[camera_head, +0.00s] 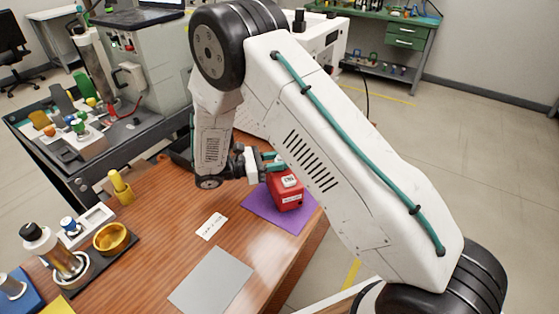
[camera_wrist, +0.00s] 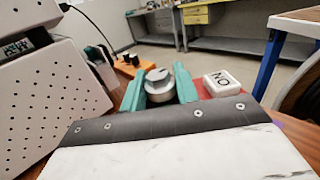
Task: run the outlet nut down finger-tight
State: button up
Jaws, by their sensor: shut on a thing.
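My gripper (camera_wrist: 160,88) shows two teal fingers in the wrist view, closed on the sides of a round grey metal piece (camera_wrist: 158,77), which I take to be the outlet nut. Its top faces the camera; its underside and threads are hidden. Just right of the fingers is a red block (camera_wrist: 203,90) with a white "ON" key on top. In the head view my gripper (camera_head: 272,160) is at the back edge of the red block (camera_head: 286,192), and the nut cannot be made out there. The red block stands on a purple mat (camera_head: 256,213).
A white perforated housing (camera_wrist: 45,85) stands close to the left of my gripper. The wooden table (camera_head: 165,240) carries a white card (camera_head: 211,226), a grey sheet (camera_head: 212,282), a gold bowl (camera_head: 112,237) and a yellow post (camera_head: 121,187). The table's right edge is near the mat.

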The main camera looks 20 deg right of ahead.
jog(key=m+g+y, duration=0.1)
jog(key=m+g, duration=0.2)
jog(key=g, duration=0.1)
jog(key=shift+g, duration=0.4)
dwell(0.8)
jog(key=o, duration=0.9)
jog(key=shift+o, duration=0.2)
jog(key=v, duration=0.7)
jog(key=shift+a, duration=0.4)
jog(key=shift+w+r, duration=0.15)
